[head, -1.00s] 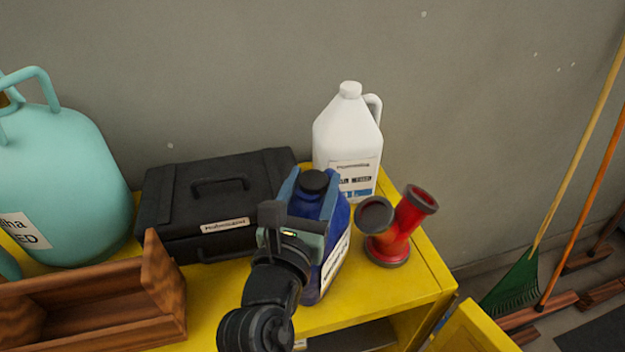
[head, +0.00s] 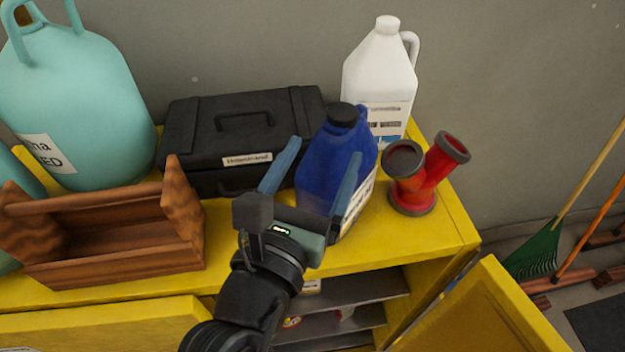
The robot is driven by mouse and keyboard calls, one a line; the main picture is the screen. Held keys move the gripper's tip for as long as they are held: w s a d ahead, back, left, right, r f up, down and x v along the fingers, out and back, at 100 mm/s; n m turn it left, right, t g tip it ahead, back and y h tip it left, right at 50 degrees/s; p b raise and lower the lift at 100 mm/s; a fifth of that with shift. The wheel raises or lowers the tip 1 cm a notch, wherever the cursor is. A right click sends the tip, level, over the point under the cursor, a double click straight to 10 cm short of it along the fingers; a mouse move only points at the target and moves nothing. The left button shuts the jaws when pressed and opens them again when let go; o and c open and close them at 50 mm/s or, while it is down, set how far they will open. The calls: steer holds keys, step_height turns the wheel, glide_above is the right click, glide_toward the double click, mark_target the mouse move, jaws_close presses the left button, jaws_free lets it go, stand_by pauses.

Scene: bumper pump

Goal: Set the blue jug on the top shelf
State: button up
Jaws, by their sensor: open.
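The blue jug (head: 332,160) with a black cap stands upright on the yellow cabinet's top (head: 240,254), right of the black case. My gripper (head: 318,160) is open in front of the jug. One blue finger is at the jug's left side and the other overlaps its front right, by the label. I cannot tell whether the fingers touch it. Below, the open cabinet shows grey inner shelves (head: 372,290).
On the cabinet top are a black case (head: 215,122), a white jug (head: 378,80), a red pipe fitting (head: 425,172), a wooden caddy (head: 120,262) and a teal tank (head: 75,100). Open yellow doors (head: 485,312) stick out in front.

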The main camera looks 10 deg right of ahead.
steer(key=v, duration=0.2)
steer(key=shift+s+a, duration=0.15)
steer(key=shift+s, duration=0.15)
